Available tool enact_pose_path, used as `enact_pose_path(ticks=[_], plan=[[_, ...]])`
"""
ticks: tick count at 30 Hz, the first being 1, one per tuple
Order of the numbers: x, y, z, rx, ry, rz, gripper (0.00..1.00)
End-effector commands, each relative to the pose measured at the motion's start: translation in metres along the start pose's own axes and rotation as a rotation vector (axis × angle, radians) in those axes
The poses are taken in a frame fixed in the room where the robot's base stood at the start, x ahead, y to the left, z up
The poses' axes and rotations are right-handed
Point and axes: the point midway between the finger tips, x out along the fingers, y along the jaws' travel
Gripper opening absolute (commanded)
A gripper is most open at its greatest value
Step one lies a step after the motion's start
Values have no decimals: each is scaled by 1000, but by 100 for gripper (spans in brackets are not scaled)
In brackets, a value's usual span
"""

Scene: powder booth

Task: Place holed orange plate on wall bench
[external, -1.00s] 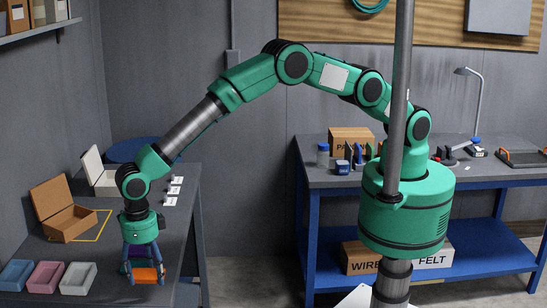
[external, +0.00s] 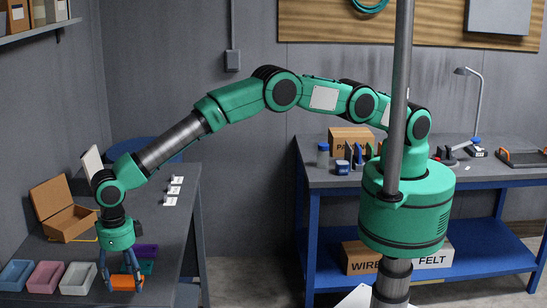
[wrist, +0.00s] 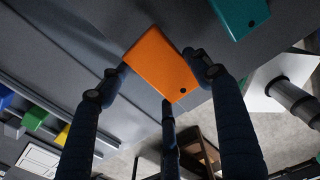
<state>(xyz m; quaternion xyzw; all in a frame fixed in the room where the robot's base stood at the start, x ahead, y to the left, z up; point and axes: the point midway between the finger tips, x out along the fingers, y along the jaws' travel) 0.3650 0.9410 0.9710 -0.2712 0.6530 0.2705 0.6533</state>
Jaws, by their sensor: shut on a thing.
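The orange plate (external: 127,283) is held between the fingers of my gripper (external: 121,278), low over the grey bench at the left (external: 178,222). A second bench (external: 460,178), with a blue frame, stands at the back wall on the right.
A purple block (external: 145,251) and a teal piece (external: 137,268) lie just right of the gripper. Blue (external: 15,275), pink (external: 46,275) and white (external: 77,278) trays are to its left. An open cardboard box (external: 70,222) stands behind. The right bench carries tools and a lamp.

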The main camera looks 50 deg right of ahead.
Motion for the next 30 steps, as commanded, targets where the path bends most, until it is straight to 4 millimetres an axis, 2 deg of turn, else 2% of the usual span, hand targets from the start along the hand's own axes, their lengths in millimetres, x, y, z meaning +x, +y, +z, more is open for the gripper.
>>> enact_pose_path(ticks=[5,15,29,30], plan=[[1,0,0,0,0,0,31],[32,0,-1,0,1,0,31],[38,0,0,0,0,0,31],[39,0,-1,0,1,0,65]])
